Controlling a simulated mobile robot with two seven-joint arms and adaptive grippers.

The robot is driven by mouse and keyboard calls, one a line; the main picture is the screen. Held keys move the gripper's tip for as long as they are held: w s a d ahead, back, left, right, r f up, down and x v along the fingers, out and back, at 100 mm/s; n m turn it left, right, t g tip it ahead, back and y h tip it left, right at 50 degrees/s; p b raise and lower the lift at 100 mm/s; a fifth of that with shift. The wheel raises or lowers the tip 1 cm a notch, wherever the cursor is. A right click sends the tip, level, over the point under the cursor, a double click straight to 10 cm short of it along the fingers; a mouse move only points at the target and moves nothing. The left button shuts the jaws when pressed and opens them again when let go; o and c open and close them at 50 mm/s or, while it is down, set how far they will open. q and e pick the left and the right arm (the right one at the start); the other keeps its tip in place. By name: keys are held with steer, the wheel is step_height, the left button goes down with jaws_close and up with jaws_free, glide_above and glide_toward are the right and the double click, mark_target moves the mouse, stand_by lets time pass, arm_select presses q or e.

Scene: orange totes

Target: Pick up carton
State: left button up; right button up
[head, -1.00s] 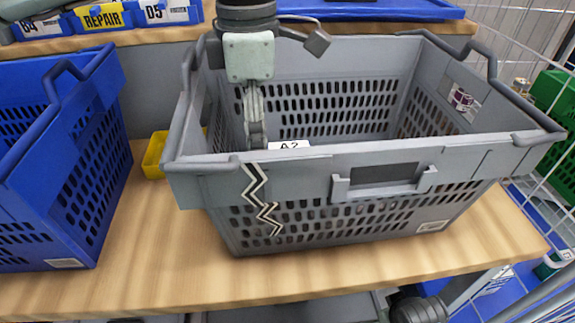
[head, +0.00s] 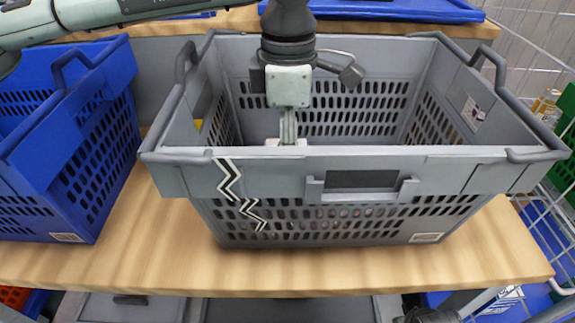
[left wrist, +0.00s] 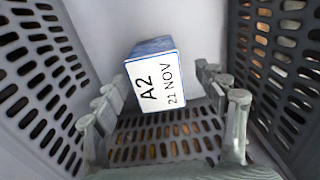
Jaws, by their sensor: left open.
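The carton (left wrist: 154,82) is a small box with blue edges and a white face marked "A2 21 NOV". It is inside the grey tote (head: 450,213), near a wall in the left wrist view. In the head view only a bit of its white top (head: 286,142) shows above the tote's front rim. My left gripper (head: 289,128) reaches down into the tote over the carton. In the left wrist view the gripper (left wrist: 167,112) is open, with a finger on each side of the carton and gaps between.
A blue tote (head: 95,160) stands to the left on the wooden table (head: 120,262). The grey tote's high walls surround my left gripper. A wire cage (head: 535,60) and a green crate (head: 566,110) are at the right.

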arm_select(q)
steer(key=shift+w+a+f, duration=0.1)
steer(key=shift+w+f, duration=0.05)
steer(key=shift+f, duration=1.7)
steer(key=shift+r, duration=0.1)
steer(key=c, duration=1.5)
